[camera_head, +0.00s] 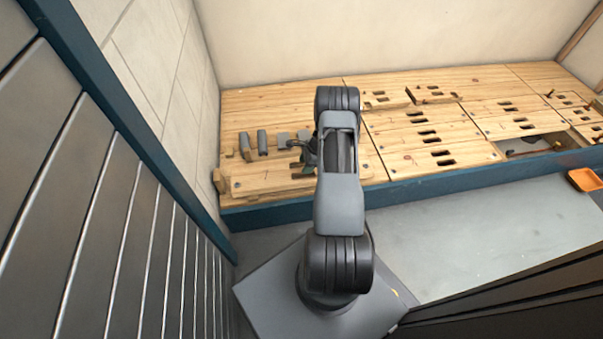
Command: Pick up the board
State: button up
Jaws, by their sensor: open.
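A wooden workbench top (285,97) stretches along the back wall, made up of several light wood boards. A slotted board (433,137) lies to the right of my arm, and a plain wooden strip (272,184) lies along the front left edge. I cannot tell which piece the task calls the board. My gripper (306,157) is low over the left part of the bench, near several small grey blocks (262,142). It is open and partly hidden by my arm. I cannot tell whether it touches anything.
A blue-edged front rail (450,179) runs along the bench. An open recess (527,146) shows at the right, with an orange tray (585,180) below it. A ribbed grey panel (90,190) closes the left side. Grey floor (480,230) is clear at front right.

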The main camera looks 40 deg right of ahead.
jog(key=shift+b+x, duration=0.5)
jog(key=shift+x, duration=1.1)
jog(key=shift+f+b, duration=0.25)
jog(key=shift+b, duration=0.05)
jog(key=shift+c, duration=0.5)
grip_shut()
